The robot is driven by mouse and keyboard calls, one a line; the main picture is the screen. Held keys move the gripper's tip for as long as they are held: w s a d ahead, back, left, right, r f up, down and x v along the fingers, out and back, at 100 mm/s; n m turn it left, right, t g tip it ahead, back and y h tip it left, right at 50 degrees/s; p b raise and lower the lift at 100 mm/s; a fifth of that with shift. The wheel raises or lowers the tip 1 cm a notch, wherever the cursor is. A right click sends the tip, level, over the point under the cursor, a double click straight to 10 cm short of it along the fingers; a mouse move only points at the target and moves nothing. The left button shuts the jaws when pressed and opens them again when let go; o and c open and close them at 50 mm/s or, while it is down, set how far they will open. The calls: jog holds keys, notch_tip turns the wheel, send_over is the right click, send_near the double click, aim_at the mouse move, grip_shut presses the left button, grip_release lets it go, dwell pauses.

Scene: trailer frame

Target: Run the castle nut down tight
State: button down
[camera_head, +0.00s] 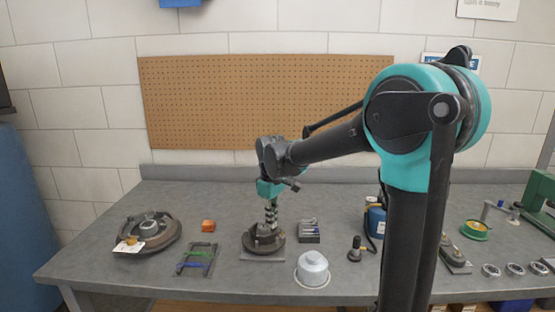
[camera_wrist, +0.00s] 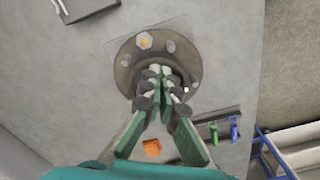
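A dark round hub (camera_head: 250,243) sits on a flat grey plate (camera_head: 262,258) on the bench. It also shows in the wrist view (camera_wrist: 127,62), with studs or bolts around its face. My gripper (camera_head: 266,229) points straight down over the hub's centre. In the wrist view, the fingertips of my gripper (camera_wrist: 161,72) are close together at the middle of the hub. The fingers cover the hub's centre, so I cannot make out the castle nut or whether it is between them.
Left of the hub are a rack with green and blue tools (camera_head: 197,260), an orange block (camera_head: 208,225) and a drum-like part (camera_head: 163,240). A small dark tray (camera_head: 309,236) and a white-grey capped canister (camera_head: 313,270) stand to its right. Bare bench lies behind.

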jog(key=shift+s+a, duration=0.2)
jog(key=shift+s, duration=0.05)
jog(key=shift+s+a, duration=0.2)
jog(key=shift+s, duration=0.05)
jog(key=shift+a, duration=0.1)
dwell(0.3)
jog(key=shift+s, duration=0.15)
jog(key=shift+s+d, duration=0.2)
jog(key=shift+d, duration=0.05)
notch_tip(320, 180, up, 6)
dwell(0.5)
jog(key=shift+d, duration=0.1)
